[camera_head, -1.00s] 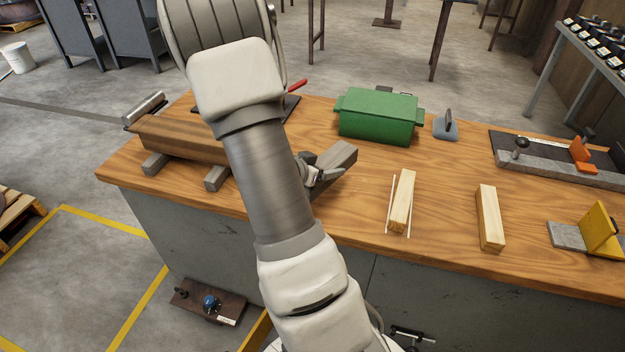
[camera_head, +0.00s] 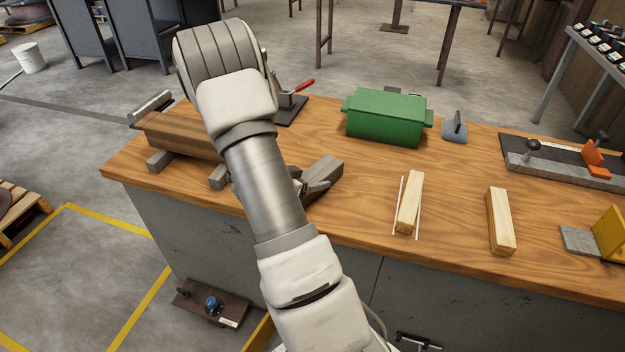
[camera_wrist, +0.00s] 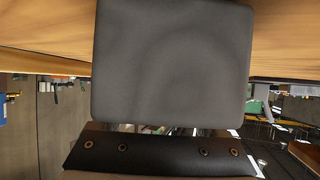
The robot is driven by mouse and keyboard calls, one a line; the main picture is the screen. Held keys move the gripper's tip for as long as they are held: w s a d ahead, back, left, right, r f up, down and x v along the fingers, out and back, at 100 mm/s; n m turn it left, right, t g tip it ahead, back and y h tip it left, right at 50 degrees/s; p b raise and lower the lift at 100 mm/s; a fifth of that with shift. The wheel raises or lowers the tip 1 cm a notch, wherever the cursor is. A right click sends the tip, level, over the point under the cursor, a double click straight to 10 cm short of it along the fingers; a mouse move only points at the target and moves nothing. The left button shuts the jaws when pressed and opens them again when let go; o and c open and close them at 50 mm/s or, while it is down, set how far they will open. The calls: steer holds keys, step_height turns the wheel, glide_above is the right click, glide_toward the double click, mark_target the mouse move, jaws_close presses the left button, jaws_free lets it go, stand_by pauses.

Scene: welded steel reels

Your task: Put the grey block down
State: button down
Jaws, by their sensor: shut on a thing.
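The grey block (camera_head: 325,173) is a long bar at the middle of the wooden bench, tilted up to the right in the head view. My gripper (camera_head: 299,184) is shut on its near left end; my forearm hides most of the fingers. The block is low over the bench top, and I cannot tell whether it touches. In the wrist view a large grey surface fills the middle, with wood on both sides; I cannot tell for sure that it is the block.
Left of my gripper, a brown beam (camera_head: 178,136) lies on grey supports. Behind is a green box (camera_head: 386,119). To the right are a pale wooden block (camera_head: 408,203) between white strips and another wooden block (camera_head: 500,222). The bench (camera_head: 350,220) is bare between the grey block and these.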

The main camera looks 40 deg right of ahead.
steer(key=shift+f, duration=0.15)
jaws_free()
